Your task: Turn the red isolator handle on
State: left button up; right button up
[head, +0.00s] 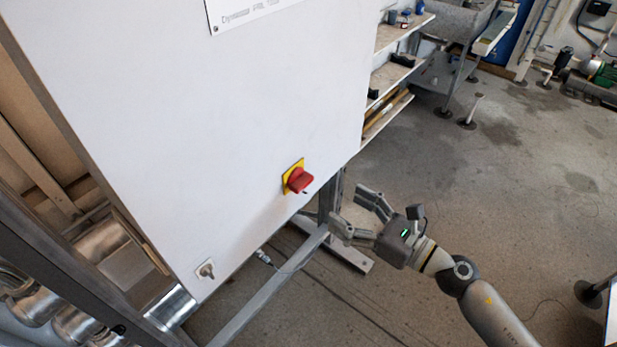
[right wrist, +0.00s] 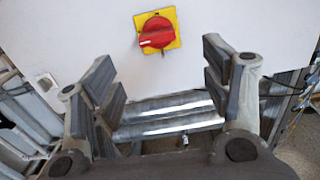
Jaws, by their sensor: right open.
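The red isolator handle (head: 299,180) sits on a yellow square plate (head: 287,186) low on the right part of a white cabinet front. In the right wrist view the red handle (right wrist: 156,33) is on its yellow plate (right wrist: 175,16), upper middle, ahead of and above the fingers. Its grip bar lies roughly level there. My right gripper (head: 352,211) is to the lower right of the handle in the head view, apart from it. Its fingers (right wrist: 162,85) are spread wide with nothing between them. My left gripper is not in view.
The white cabinet panel (head: 200,120) fills the left and middle. A small socket or switch (head: 205,270) is at its lower corner. A metal frame (head: 275,283) stands below. Shelves (head: 392,75) are behind on the right. The floor (head: 520,190) at right is mostly open.

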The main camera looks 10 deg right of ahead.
aim_at(307, 184)
jog(key=p+x, duration=0.1)
jog(key=x, duration=0.2)
jog(key=p+x, duration=0.1)
jog(key=x, duration=0.2)
jog(key=p+x, duration=0.1)
jog(key=x, duration=0.2)
jog(key=shift+w+a+r+p, duration=0.1)
jog(key=shift+a+r+p, duration=0.15)
jog(key=shift+a+p, duration=0.15)
jog(key=shift+w+a, duration=0.4)
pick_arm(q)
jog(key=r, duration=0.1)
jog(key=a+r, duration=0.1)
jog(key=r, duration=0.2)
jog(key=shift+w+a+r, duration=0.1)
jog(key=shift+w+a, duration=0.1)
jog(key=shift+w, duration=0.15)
pick_arm(e)
jog(key=shift+f, duration=0.1)
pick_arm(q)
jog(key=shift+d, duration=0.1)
pick_arm(e)
jog(key=shift+c, duration=0.2)
jog(key=c, duration=1)
